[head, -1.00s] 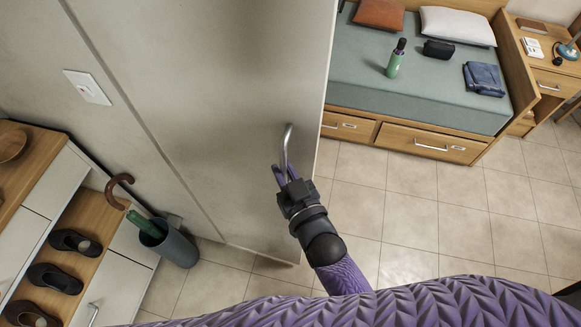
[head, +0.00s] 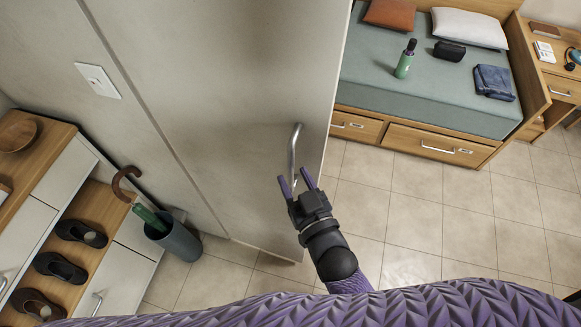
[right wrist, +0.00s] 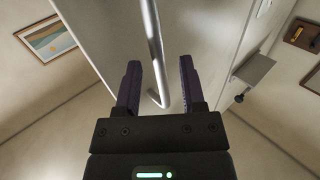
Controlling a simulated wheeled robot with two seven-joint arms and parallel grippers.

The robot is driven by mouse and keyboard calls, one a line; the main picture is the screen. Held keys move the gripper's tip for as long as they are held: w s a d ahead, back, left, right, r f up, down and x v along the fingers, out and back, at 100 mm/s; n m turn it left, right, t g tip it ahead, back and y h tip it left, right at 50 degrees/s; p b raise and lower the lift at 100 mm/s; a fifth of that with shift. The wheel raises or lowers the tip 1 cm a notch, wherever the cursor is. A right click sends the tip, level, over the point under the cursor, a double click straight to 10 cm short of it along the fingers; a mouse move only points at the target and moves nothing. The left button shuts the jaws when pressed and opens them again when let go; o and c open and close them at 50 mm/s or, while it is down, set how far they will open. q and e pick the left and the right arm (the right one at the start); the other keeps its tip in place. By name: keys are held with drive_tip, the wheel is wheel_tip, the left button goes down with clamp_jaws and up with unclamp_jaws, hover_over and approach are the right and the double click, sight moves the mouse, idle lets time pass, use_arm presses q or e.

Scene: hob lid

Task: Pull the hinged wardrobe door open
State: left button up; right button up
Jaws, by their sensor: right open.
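The wardrobe door (head: 215,95) is a tall pale grey panel left of centre in the head view. Its metal bar handle (head: 294,150) is near its right edge. My right gripper (head: 297,181) is open at the lower end of the handle. In the right wrist view the handle (right wrist: 154,45) runs down between the two open purple fingers (right wrist: 160,85), with gaps to both sides. I cannot tell whether either finger touches it. The door's right edge borders the view of the room; I cannot tell if it stands ajar. My left gripper is not in view.
A bed (head: 430,95) with drawers stands beyond the door on the right. A shoe cabinet (head: 105,245) and an umbrella stand (head: 178,243) are at the left. A light switch (head: 98,81) is on the grey surface. The tiled floor (head: 440,215) at right is clear.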

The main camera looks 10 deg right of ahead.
drive_tip(key=v, duration=0.7)
drive_tip(key=shift+s, duration=0.2)
drive_tip(key=shift+d, duration=0.1)
